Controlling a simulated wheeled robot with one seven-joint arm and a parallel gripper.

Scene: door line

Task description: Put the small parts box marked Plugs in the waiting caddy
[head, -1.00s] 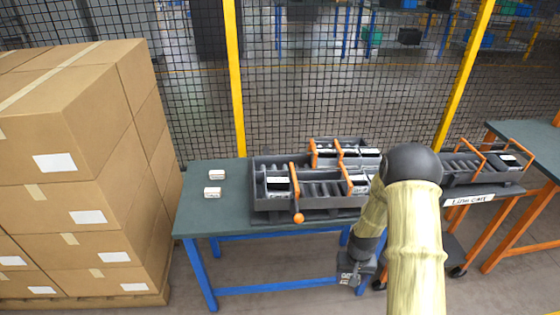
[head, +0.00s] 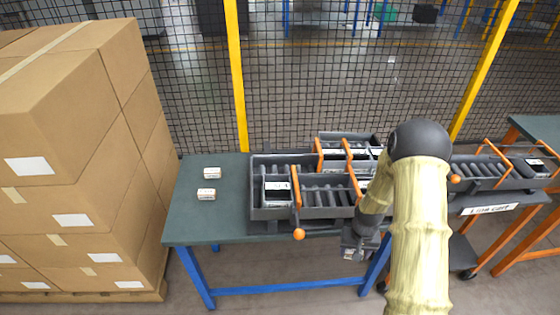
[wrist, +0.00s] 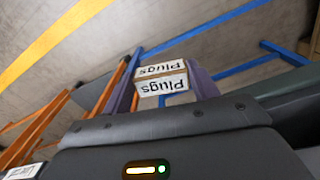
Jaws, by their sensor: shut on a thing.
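My gripper (head: 354,246) hangs beside the front edge of the blue-legged table, below its top. In the wrist view its purple fingers are shut on a small white box marked Plugs (wrist: 162,78), its lettering upside down there. A dark grey caddy (head: 272,213) with orange handles stands on the table, with a box at its left end. A second caddy (head: 344,137) stands behind it, holding white-labelled boxes. A third caddy (head: 484,181) sits on the line cart at right. I cannot tell which caddy is the waiting one. My arm hides part of the table's right side.
Stacked cartons (head: 70,150) stand left of the table. A mesh fence with yellow posts (head: 235,80) runs behind. An orange-legged table stands at far right.

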